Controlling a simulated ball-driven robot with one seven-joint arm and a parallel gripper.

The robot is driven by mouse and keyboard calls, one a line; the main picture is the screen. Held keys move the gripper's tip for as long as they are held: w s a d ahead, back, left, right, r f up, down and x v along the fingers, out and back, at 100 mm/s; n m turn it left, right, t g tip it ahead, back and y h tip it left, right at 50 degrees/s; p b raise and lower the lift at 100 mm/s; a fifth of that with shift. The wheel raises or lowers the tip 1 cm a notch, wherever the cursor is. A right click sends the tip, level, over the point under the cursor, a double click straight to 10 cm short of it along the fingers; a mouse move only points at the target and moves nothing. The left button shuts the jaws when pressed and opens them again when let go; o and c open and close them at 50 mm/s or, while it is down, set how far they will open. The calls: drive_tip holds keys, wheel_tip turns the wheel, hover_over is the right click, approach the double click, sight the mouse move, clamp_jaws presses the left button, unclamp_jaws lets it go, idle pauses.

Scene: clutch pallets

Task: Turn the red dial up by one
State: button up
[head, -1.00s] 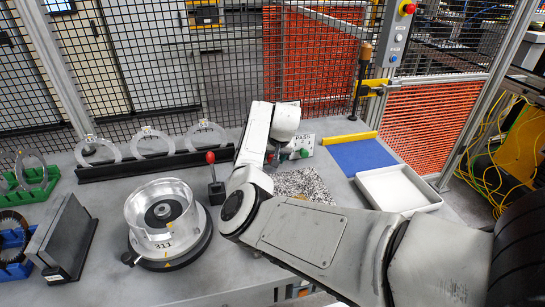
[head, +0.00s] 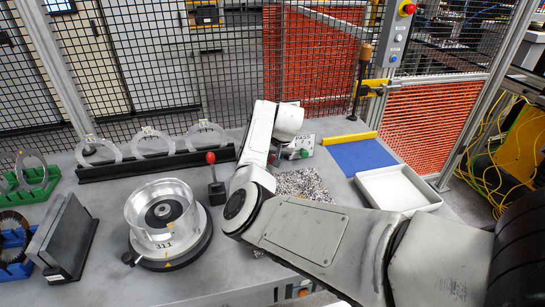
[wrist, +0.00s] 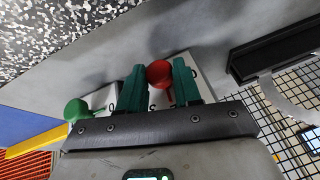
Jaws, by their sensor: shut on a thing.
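The red dial (wrist: 159,75) shows in the wrist view, standing out from a pale plate. My gripper (wrist: 159,66) has two dark green fingers, one on each side of the red dial, and is shut on it. A green dial (wrist: 77,110) is to the left of it, on another pale plate and apart from my fingers. Dark marks on the plates are partly covered by the fingers, so I cannot read the setting. In the head view my arm hides the red dial, and a bit of the green dial (head: 304,153) shows beside a "PASS" label.
A red-knobbed lever (head: 211,158) stands left of my arm, near a round metal fixture (head: 160,236). A black rack (head: 152,164) holds clear rings. A white tray (head: 398,188) and a blue mat (head: 358,155) lie to the right. Wire mesh fencing (head: 235,70) closes the back.

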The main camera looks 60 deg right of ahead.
drive_tip(key=shift+s+d+m+t+y+p, duration=0.2)
drive_tip(key=shift+t+y+p, duration=0.15)
drive_tip(key=shift+t+y, duration=0.25)
drive_tip(key=shift+s+d+m+t+y+p, duration=0.1)
drive_tip(key=shift+m+t+y+p, duration=0.1)
drive_tip(key=shift+t+y+p, duration=0.25)
drive_tip(key=shift+s+d+f+m+t+y+b, duration=0.1)
drive_tip(key=shift+m+t+y+b, duration=0.1)
drive_tip(key=shift+t+y, duration=0.35)
drive_tip(key=shift+s+f+m+t+y+b, duration=0.1)
drive_tip(key=shift+f+m+t+y+b, duration=0.15)
drive_tip(key=shift+t, duration=0.55)
drive_tip(key=shift+d+m+t+y+b, duration=0.15)
drive_tip(key=shift+t+y, duration=0.3)
drive_tip(key=shift+t, duration=0.25)
drive_tip(key=shift+a, duration=0.1)
drive_tip(key=o, duration=1)
drive_tip(key=shift+o, duration=0.2)
drive_tip(key=shift+r, duration=0.1)
drive_tip(key=b+v, duration=0.1)
drive_tip(key=v, duration=0.9)
drive_tip(key=shift+s, duration=0.35)
drive_tip(key=shift+r, duration=0.1)
